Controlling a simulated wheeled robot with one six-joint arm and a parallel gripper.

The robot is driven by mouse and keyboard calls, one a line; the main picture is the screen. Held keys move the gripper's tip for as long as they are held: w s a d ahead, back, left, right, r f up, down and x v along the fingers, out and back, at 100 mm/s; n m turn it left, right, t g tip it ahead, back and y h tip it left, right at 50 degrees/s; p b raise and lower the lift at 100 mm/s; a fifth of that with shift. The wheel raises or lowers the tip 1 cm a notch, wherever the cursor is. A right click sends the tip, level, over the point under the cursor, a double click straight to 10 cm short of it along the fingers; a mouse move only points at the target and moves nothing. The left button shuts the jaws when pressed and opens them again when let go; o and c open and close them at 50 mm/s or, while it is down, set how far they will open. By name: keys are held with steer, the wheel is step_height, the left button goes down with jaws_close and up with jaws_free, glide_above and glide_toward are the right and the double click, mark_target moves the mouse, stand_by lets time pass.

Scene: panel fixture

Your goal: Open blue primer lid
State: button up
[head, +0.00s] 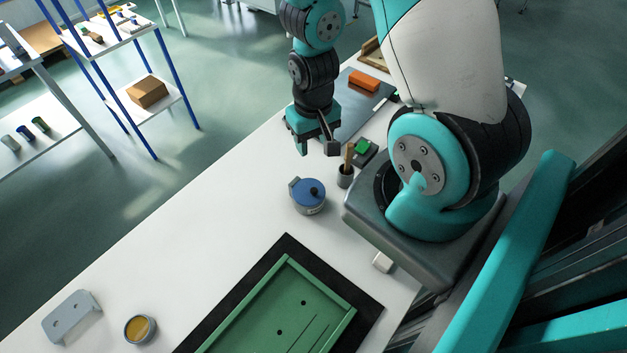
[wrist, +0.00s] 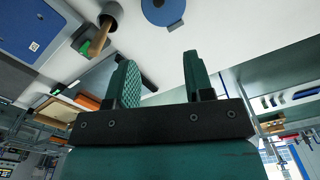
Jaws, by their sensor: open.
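The blue primer lid (head: 308,188) sits on a small round grey can (head: 309,206) on the white table, with a dark knob on top and a small tab at its left edge. The lid also shows at the top of the wrist view (wrist: 163,10), cut off by the frame. My gripper (head: 318,151) is above the table, behind the can in the head view, apart from the lid. In the wrist view my gripper (wrist: 158,75) has its two fingers spread with nothing between them.
A dark cup (head: 345,176) with a wooden-handled tool stands right of the can, near a green-topped block (head: 362,148). A green panel (head: 285,310) on a black mat, a yellow-filled tin (head: 139,329) and a grey bracket (head: 72,318) lie nearer. The table left of the can is clear.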

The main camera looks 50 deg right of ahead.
steer(key=b, duration=0.4)
glide_above(314, 189)
step_height(314, 189, down, 4)
step_height(314, 189, down, 14)
steer(key=shift+r+p, duration=0.2)
steer(key=shift+p, duration=0.85)
jaws_close()
